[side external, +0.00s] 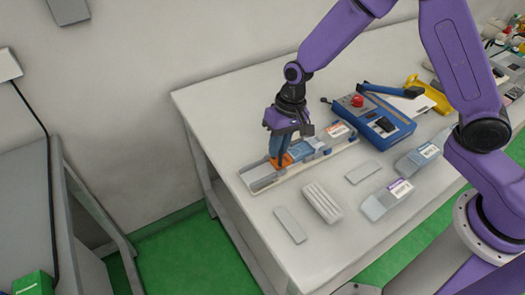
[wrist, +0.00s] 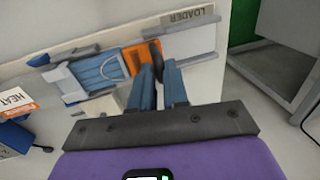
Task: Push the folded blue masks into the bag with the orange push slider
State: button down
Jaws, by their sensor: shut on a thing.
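The orange push slider (side external: 287,158) sits on a long pale loader track (side external: 262,181); it also shows in the wrist view (wrist: 131,58) with a dark upright knob. My gripper (side external: 279,158) is down at the slider, its blue fingers (wrist: 160,70) shut on the slider's knob. The folded blue masks (wrist: 97,72) lie on the track just beyond the slider, and show in the side view (side external: 309,146). A pale bluish bag (wrist: 65,83) appears at the masks' far end, but its mouth is hard to make out. My fingers partly hide the slider in the side view.
A blue sealing machine (side external: 374,120) with a red knob stands behind the track. Filled bags (side external: 387,198) (side external: 417,158), a ribbed white block (side external: 322,202) and flat pale pieces (side external: 290,225) lie in front. The table's left edge is close to the track's end.

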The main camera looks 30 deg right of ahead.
jog(key=d, duration=1)
jog(key=shift+d, duration=0.2)
jog(key=c, duration=1.2)
grip_release()
jog(key=shift+d, duration=0.1)
jog(key=shift+c, duration=0.2)
jog(key=shift+o, duration=0.5)
jog(key=shift+r, duration=0.2)
jog(key=d+r, duration=0.3)
jog(key=r, duration=1.3)
jog(key=shift+r, duration=0.35)
jog(key=shift+s+d, duration=0.1)
